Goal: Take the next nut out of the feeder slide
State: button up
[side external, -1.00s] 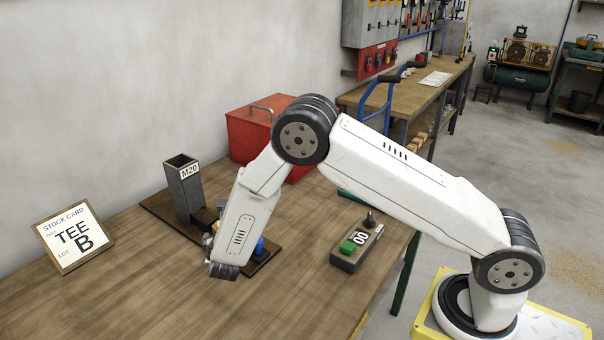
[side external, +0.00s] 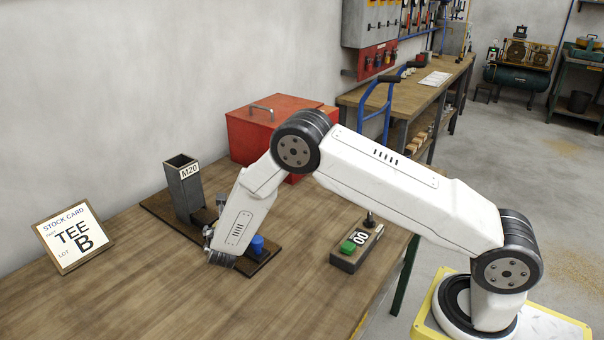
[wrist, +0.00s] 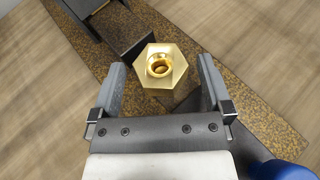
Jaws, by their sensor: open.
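A brass hex nut (wrist: 162,68) shows in the wrist view at the end of the dark feeder slide (wrist: 122,40), its bore facing my camera. My gripper (wrist: 160,92) is open, with one finger on each side of the nut; I cannot tell whether either finger touches it. In the side external view the feeder (side external: 184,188) is a grey upright box marked M20 on a brown base plate. My gripper (side external: 208,240) is low at the slide's near end there, and my arm hides the nut and most of the slide.
A blue knob-like piece (side external: 257,245) stands on the plate right of my gripper; it also shows in the wrist view (wrist: 280,170). A box with a green button (side external: 348,246) and counter lies to the right. A stock card (side external: 74,237) stands left. The front tabletop is clear.

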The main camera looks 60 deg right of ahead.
dwell(0.4)
grip_shut()
jog(key=shift+r, duration=0.15)
jog(key=shift+r, duration=0.7)
jog(key=s+r, duration=1.1)
jog(key=s, duration=0.3)
jog(key=shift+r, duration=0.2)
jog(key=shift+d, duration=0.1)
